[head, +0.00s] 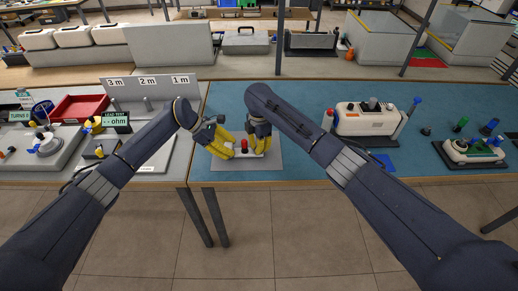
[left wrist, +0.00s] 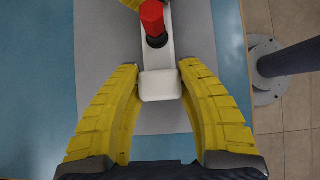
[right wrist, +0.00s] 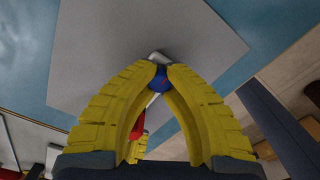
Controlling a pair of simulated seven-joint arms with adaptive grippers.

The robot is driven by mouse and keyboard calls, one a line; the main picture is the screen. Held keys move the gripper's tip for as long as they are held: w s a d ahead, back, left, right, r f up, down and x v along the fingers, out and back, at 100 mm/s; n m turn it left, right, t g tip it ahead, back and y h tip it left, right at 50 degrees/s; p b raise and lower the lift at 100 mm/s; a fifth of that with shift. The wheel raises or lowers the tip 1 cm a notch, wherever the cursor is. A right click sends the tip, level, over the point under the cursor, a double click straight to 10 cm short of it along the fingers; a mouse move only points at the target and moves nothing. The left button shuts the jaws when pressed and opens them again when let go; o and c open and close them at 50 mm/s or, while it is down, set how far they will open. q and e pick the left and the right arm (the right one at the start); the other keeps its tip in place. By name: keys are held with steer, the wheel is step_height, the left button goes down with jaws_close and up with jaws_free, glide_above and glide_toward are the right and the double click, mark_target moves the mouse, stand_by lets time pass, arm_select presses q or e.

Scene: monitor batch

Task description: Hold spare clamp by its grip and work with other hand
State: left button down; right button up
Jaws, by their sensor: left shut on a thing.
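The spare clamp, a white bar (head: 251,154) with a red knob (head: 244,146), is over a grey plate at the left front of the blue mat. My left gripper (head: 229,150) is shut on its white end, the grip (left wrist: 160,85); the red knob (left wrist: 152,18) shows beyond the fingertips in the left wrist view. My right gripper (head: 263,151) is at the clamp's other end, its fingers around a blue knob (right wrist: 161,78). Those fingertips are close together on both sides of the knob; whether they press on it is unclear. The fingers hide much of the clamp.
The grey plate (head: 220,168) lies near the mat's front edge. A white device (head: 365,119) and a smaller one (head: 474,150) with coloured knobs stand to the right. The mat behind my grippers is clear.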

steer(key=o, duration=0.5)
steer(key=shift+r, duration=0.1)
step_height(320, 180, up, 12)
steer(key=shift+f, duration=0.1)
stand_by(0.4)
